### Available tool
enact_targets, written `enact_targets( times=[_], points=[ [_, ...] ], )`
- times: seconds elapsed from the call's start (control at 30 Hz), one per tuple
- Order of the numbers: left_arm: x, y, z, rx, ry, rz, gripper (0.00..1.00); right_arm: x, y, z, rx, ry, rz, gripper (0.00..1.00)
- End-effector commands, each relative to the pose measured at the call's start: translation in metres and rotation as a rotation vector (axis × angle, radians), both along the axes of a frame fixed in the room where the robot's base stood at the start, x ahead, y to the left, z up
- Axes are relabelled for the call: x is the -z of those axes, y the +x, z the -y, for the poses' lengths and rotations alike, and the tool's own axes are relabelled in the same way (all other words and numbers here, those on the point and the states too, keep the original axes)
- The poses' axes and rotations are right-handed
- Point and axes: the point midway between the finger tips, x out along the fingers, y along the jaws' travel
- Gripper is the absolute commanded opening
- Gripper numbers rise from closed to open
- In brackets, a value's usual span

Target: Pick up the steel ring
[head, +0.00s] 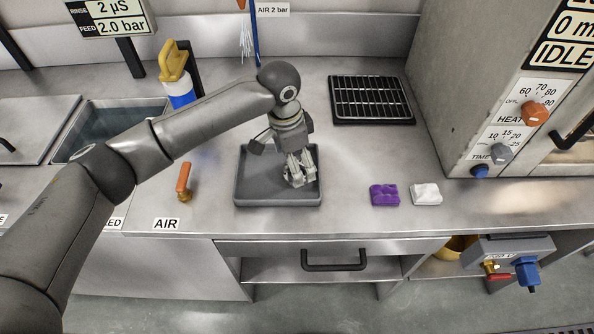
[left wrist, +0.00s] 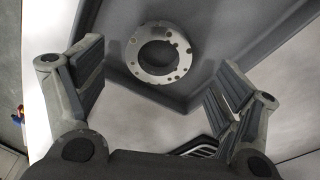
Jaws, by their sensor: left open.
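The steel ring, a flat silver disc (left wrist: 160,76) with a large round hole and small holes around it, lies in the grey tray in the left wrist view. In the head view it cannot be made out; my left gripper covers part of the tray (head: 237,188). My left gripper (head: 300,172) is over the tray and points down into it. Its fingers are spread wide in the left wrist view (left wrist: 165,70), with nothing between them. The ring shows beyond the fingertips, in the upper middle. My right gripper is in neither view.
A purple cloth (head: 384,194) and a white cloth (head: 426,194) lie right of the tray. A black rack (head: 371,99) is behind. An orange-handled air valve (head: 184,181) and a yellow-topped bottle (head: 180,88) stand left, near a sink (head: 112,126). A control cabinet (head: 450,80) bounds the right.

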Motion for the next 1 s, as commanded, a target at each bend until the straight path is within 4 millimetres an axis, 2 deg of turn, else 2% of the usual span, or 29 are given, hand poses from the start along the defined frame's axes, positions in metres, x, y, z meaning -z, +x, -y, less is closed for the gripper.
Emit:
enact_targets(
  times=[0.1,0.2,0.47,0.93,1.0],
  points=[
    [0.018,-0.001,0.002,-0.001,0.000,-0.001,0.87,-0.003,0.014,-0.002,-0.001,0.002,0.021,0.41],
    [0.027,-0.001,0.003,0.000,0.001,0.001,0.87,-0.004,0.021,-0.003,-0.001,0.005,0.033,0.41],
    [0.030,0.000,0.003,0.001,0.000,0.001,0.87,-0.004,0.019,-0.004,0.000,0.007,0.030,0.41],
    [0.029,0.000,0.003,0.000,0.000,0.001,0.28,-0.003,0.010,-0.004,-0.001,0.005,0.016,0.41],
    [0.028,0.000,0.004,0.000,-0.001,0.002,0.27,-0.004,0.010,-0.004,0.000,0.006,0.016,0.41]
  ],
)
